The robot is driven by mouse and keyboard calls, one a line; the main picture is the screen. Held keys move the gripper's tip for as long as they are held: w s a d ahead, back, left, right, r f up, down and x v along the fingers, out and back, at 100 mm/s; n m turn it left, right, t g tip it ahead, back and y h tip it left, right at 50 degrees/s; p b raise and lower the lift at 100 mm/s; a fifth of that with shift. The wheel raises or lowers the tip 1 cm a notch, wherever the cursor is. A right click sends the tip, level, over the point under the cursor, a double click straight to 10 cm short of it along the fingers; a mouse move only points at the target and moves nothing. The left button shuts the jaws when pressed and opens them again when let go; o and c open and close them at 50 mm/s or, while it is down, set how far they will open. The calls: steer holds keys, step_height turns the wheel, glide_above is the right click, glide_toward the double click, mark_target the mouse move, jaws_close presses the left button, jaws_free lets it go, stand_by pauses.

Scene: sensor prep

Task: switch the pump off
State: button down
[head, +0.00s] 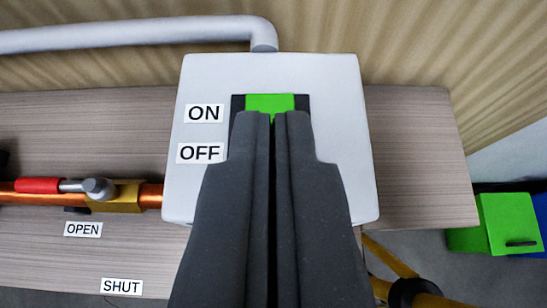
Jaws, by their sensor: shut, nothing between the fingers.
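The pump's switch box (345,80) is a white box on a wooden bench. A green rocker switch (270,102) in a dark surround shows at its upper middle. The ON label (204,113) is beside the green part, and the OFF label (200,153) is below it. My gripper (271,116) is shut and empty, with its tips at the lower edge of the green part; I cannot tell whether they touch it. The fingers hide the lower part of the switch, so its position is not clear.
A grey pipe (140,35) runs into the box top. At left, a copper pipe (150,195) carries a brass valve (128,197) with a red handle (38,185), near OPEN (83,229) and SHUT (122,286) labels. A green box (495,222) stands beyond the bench at right.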

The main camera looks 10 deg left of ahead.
steer(key=x, duration=0.4)
steer(key=shift+w+a+f, duration=0.1)
steer(key=shift+w+f, duration=0.05)
steer(key=shift+w, duration=0.15)
steer(key=shift+s+f+p, duration=0.15)
steer(key=shift+s+f, duration=0.15)
steer(key=shift+f, duration=0.65)
steer(key=shift+s+f+p, duration=0.15)
steer(key=shift+s+f, duration=0.1)
steer(key=shift+f, duration=0.75)
steer(key=shift+f, duration=0.1)
steer(key=shift+s+f+t+b, duration=0.3)
steer(key=shift+f+t+b, duration=0.25)
steer(key=shift+b, duration=0.65)
steer(key=shift+r, duration=0.15)
steer(key=shift+r, duration=0.1)
steer(key=shift+r+p, duration=0.45)
steer(key=shift+r, duration=0.3)
